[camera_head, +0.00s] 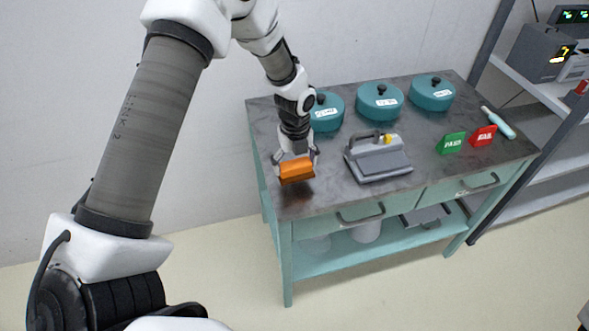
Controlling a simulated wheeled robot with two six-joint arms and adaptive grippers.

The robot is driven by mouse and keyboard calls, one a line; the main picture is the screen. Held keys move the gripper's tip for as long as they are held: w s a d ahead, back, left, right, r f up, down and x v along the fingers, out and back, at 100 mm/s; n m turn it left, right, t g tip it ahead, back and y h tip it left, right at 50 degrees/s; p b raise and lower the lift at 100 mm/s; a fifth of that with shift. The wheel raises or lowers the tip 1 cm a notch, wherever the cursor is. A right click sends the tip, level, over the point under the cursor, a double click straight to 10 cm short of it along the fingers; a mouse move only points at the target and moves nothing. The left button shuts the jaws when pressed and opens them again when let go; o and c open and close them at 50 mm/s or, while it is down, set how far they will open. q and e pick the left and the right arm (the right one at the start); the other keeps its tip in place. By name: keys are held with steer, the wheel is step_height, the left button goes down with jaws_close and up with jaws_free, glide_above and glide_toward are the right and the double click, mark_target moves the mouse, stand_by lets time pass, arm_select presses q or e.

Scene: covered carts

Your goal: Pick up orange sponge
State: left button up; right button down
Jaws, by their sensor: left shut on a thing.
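The orange sponge (297,171) is a small block at the left front part of the dark tabletop in the head view. My left gripper (296,163) comes down over it and is shut on it, with a finger at each side. A dark shadow lies on the top just below the sponge; I cannot tell for sure whether it is clear of the surface. My right gripper is not in view.
The teal cart (341,202) carries three teal lidded pots (379,101) along the back. A grey device with a handle (378,160) stands right of the sponge. A green sign (451,143), a red sign (483,136) and a pale bottle-like tool (498,123) are at the right. Shelving (541,97) stands beyond.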

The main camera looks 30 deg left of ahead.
arm_select(q)
steer(key=s+d+r+b, duration=0.1)
steer(key=s+d+b, duration=0.1)
steer(key=s+d, duration=0.7)
steer(key=shift+s+d, duration=0.35)
steer(key=shift+s, duration=0.9)
steer(key=shift+r, duration=0.1)
